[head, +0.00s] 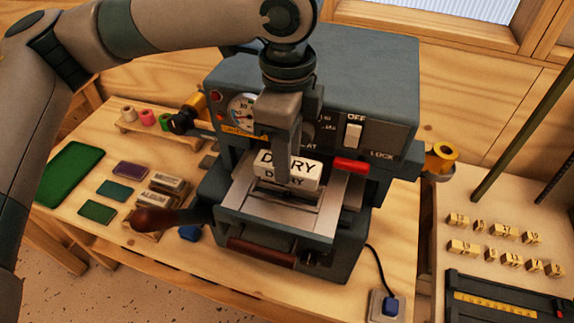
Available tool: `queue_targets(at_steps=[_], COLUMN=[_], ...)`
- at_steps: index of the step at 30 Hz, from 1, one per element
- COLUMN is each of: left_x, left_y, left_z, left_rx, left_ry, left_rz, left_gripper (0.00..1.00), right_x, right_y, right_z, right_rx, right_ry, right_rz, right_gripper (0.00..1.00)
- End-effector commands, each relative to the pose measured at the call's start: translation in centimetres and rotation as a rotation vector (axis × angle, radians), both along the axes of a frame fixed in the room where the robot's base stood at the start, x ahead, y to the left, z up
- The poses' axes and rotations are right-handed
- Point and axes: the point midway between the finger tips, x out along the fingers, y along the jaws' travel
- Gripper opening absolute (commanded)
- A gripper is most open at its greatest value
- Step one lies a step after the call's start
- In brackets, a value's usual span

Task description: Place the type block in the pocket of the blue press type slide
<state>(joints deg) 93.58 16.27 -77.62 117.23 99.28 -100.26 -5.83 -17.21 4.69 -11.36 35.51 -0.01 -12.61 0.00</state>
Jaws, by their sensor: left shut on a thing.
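The blue press (318,75) stands on the wooden table with a dial and an OFF switch on its front. Its type slide (240,202) is a grey metal plate in front of the press body. My left gripper (283,175) points down over the slide and is shut on the type block (308,172), a white block lettered "DIARY". The block is over the middle of the slide, around the pocket. The fingers and block hide most of the pocket, so I cannot tell whether the block is seated. My right gripper is not in view.
A dark red handle (155,218) sticks out left of the slide. Other type blocks (165,183) and coloured pads (118,190) lie to the left. Small letter blocks (505,230) lie on the right table. A cable runs to a socket (384,304).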

Motion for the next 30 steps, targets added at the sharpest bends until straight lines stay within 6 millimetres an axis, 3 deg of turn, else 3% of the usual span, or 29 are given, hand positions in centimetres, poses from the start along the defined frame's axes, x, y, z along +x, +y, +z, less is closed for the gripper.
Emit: queue_targets(at_steps=[11, 22, 30], left_x=[0.0, 0.0, 0.0], left_y=[0.1, 0.1, 0.1], left_z=[-0.2, -3.8, -4.1], left_rx=[0.0, 0.002, 0.0], left_ry=[0.0, 0.002, 0.0], left_rz=[0.0, -0.001, -0.001], left_gripper=[0.0, 0.0, 0.0], right_x=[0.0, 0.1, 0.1], right_y=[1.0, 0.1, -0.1], right_z=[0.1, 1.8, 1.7], right_rx=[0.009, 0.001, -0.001], right_ry=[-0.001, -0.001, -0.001], right_rz=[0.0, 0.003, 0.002], right_gripper=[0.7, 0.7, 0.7])
